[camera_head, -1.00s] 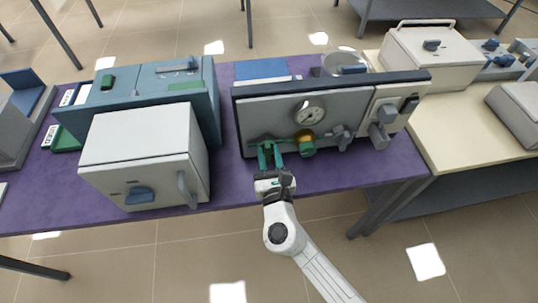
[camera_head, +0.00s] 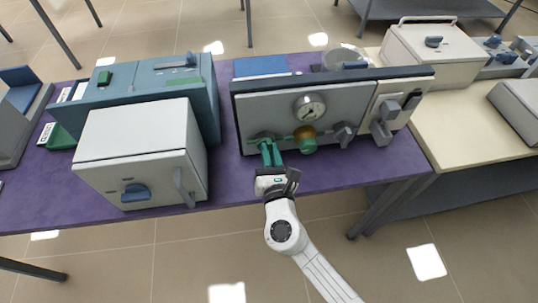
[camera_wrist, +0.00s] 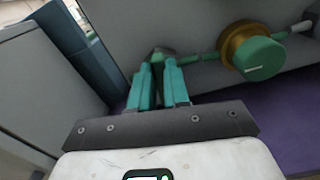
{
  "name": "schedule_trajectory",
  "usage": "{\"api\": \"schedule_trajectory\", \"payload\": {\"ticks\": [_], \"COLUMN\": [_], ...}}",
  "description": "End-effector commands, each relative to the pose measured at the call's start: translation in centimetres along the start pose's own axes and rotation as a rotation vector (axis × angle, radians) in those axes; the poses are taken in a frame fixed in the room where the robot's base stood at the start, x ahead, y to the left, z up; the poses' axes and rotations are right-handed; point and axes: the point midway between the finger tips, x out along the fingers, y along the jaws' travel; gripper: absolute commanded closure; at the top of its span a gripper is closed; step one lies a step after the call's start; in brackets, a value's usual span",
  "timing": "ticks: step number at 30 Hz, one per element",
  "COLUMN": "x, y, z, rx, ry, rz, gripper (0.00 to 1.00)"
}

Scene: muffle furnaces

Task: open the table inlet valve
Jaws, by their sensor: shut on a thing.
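The inlet valve (camera_head: 261,135) is a small dark green fitting at the left end of a green pipe on the grey panel's front. In the wrist view, the valve (camera_wrist: 158,54) shows between my fingertips and is partly hidden by them. My gripper (camera_head: 267,142) reaches up to it from the front. Its two green fingers are shut on the valve's handle, and the wrist view shows the gripper (camera_wrist: 158,66) with the valve in its narrow gap. The handle's exact angle is hidden.
Right of the valve are a green-and-brass knob (camera_head: 306,141), a grey handle (camera_head: 343,134) and a round gauge (camera_head: 310,107) above. A white furnace (camera_head: 140,155) stands close on the left. The purple tabletop (camera_head: 235,182) is clear in front of the panel.

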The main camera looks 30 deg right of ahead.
Motion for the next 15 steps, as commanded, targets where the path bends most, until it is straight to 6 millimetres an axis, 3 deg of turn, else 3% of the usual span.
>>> {"api": "schedule_trajectory", "payload": {"ticks": [15], "x": [-0.05], "y": [-0.83], "z": [-0.72], "rx": [0.48], "ry": [-0.001], "rz": [0.002], "gripper": [1.0]}}
